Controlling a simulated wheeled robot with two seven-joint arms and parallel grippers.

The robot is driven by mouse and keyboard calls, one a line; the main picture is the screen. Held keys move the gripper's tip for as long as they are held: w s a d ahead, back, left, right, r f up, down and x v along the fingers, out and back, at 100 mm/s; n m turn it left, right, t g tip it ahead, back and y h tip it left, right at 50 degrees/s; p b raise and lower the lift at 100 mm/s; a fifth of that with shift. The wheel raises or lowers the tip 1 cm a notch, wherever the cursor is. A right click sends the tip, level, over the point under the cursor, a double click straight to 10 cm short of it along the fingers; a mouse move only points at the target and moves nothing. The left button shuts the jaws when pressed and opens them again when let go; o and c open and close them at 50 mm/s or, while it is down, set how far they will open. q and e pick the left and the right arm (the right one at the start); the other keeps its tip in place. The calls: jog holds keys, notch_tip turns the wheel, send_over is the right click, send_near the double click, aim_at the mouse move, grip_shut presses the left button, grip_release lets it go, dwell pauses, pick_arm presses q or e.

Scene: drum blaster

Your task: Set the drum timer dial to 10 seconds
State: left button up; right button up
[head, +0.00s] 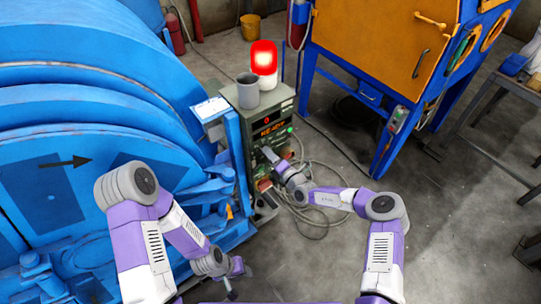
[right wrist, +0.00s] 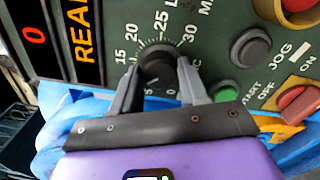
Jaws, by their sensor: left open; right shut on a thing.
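The timer dial (right wrist: 158,62) is a round black knob on the green control panel (right wrist: 215,30). Numbers 15, 20, 25 and 30 show around it in the right wrist view; its lower part and pointer are hard to make out. My right gripper (right wrist: 157,82) is shut on the knob, one grey finger on each side. In the head view my right gripper (head: 268,155) reaches the front of the control box (head: 250,146), and the dial is too small to read there. My left gripper (head: 231,292) is open and empty, low in front of the blue drum machine.
The panel display (right wrist: 62,35) shows a red 0 and orange letters starting "REA". A green button (right wrist: 224,93), a grey jog button (right wrist: 251,47) and a red switch (right wrist: 298,102) sit right of the dial. The blue machine (head: 70,120) fills the left; cables (head: 310,215) lie on the floor.

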jog(key=shift+f, duration=0.15)
jog(key=o, duration=1)
jog(key=shift+o, duration=0.2)
jog(key=p+v, duration=0.1)
jog(key=v, duration=0.6)
jog(key=shift+s+p, duration=0.25)
jog(key=shift+p, duration=0.1)
jog(key=shift+d, duration=0.15)
